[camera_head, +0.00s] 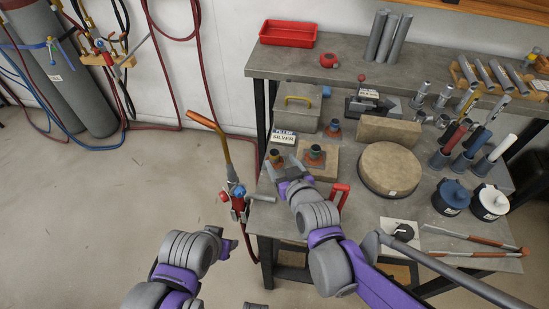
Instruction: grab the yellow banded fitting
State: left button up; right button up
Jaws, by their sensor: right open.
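The yellow banded fitting (276,156) stands upright at the left front part of the workbench, beside a tan board. My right gripper (284,168) is open, its fingers just in front of this fitting; its lower part is hidden by the gripper. I cannot tell whether the fingers touch it. A second fitting with a teal band (316,153) stands on the tan board, to the right. A third fitting (334,127) stands farther back. My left gripper (229,244) is low, off the bench's left side; its jaws are unclear.
A torch (239,203) with a copper tube hangs at the bench's left edge. A label reading silver (284,137) stands behind the yellow fitting. A red-handled tool (340,194) lies right of my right gripper. A round tan block (389,169) sits farther right on the workbench (365,212).

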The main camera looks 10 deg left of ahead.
aim_at(275, 153)
jog(key=x, duration=0.5)
jog(key=shift+w+a+r, duration=0.2)
jog(key=shift+w+a, duration=0.15)
jog(key=shift+w, duration=0.05)
grip_shut()
